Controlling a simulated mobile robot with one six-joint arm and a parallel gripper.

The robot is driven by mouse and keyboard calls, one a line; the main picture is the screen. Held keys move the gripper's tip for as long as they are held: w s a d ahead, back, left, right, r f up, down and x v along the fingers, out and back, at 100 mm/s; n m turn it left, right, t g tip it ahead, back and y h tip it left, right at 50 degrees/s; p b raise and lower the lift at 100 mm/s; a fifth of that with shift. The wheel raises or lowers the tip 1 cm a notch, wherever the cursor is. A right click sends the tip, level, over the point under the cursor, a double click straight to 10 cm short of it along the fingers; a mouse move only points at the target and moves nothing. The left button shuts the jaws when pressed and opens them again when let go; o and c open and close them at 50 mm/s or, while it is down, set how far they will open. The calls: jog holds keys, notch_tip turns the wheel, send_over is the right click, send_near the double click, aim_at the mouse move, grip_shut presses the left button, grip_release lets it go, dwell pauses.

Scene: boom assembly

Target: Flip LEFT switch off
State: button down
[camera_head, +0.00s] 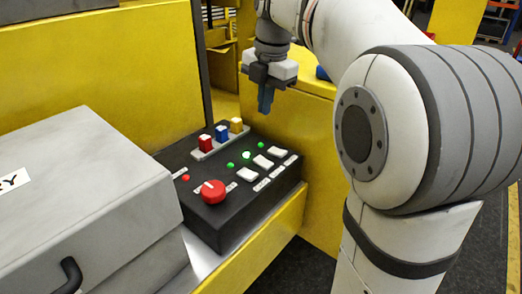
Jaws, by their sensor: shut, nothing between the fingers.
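A black control box (212,229) stands on the ledge. A row of three white switches runs along it, and the leftmost switch (247,174) is nearest the camera. The middle switch (263,162) and the right switch (277,152) are farther up the row. The switches' tilt is too small to tell. My gripper (266,112) points down with its fingers shut and empty. It hangs above the far end of the box, apart from the switches.
A red knob (213,191) and a small red light (185,178) are at the box's near left. Red, blue and yellow blocks (221,133) stand on a rail behind the switches. A grey case (75,190) fills the left. Yellow panels (100,75) stand behind.

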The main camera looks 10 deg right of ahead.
aim_at(260, 159)
jog(key=f, duration=0.4)
jog(key=w+f, duration=0.1)
jog(key=f, duration=0.4)
jog(key=a+f+p, duration=0.1)
jog(key=f, duration=0.4)
jog(key=shift+w, duration=0.15)
jog(key=shift+r, duration=0.1)
jog(key=shift+w+d, duration=0.1)
jog(key=shift+d, duration=0.1)
